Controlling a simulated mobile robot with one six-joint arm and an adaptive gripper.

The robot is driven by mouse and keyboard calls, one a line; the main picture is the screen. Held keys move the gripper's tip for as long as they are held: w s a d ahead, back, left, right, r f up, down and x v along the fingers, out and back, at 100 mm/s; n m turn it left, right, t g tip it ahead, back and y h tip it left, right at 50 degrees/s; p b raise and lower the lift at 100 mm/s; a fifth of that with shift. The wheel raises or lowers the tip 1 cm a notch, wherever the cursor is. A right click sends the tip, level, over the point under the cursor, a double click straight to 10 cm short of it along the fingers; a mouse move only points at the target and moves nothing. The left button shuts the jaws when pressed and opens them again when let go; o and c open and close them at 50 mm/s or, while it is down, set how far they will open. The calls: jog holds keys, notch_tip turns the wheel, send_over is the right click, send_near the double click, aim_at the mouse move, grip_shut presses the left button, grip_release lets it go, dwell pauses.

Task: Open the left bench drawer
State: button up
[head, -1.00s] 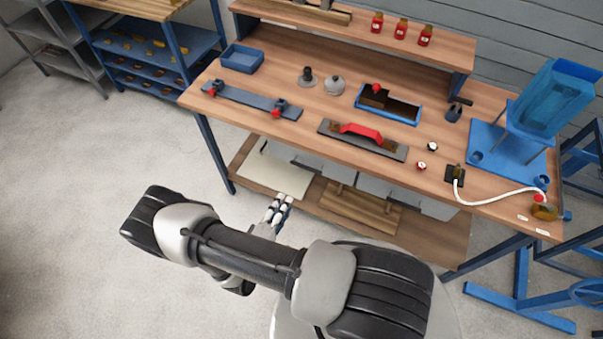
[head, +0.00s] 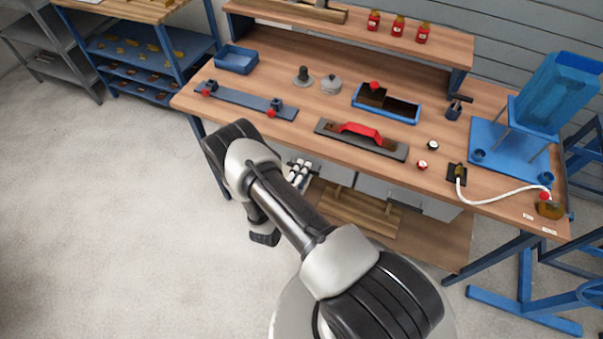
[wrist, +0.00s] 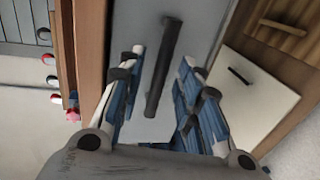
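The left drawer shows in the wrist view as a grey front (wrist: 205,22) with a dark bar handle (wrist: 163,68). In the head view my arm hides most or all of it. My gripper (wrist: 160,72) is open, with blue-and-white fingers on either side of the handle. The handle lies in the gap between them, and I cannot tell whether either finger touches it. In the head view my gripper (head: 298,172) is at the bench's front edge, below the top. Other grey drawer fronts (head: 376,188) hang to its right under the bench (head: 300,112) and look shut.
A lower shelf holds a wooden slatted piece (head: 362,212) and a pale panel (wrist: 250,95) with a dark bar on it. A blue tray (head: 236,60), a red-handled float (head: 362,138) and a blue bin (head: 388,103) stand on the bench top. The floor at left is clear.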

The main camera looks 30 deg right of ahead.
jog(key=shift+w+d, duration=0.15)
jog(key=shift+c, duration=0.6)
grip_shut()
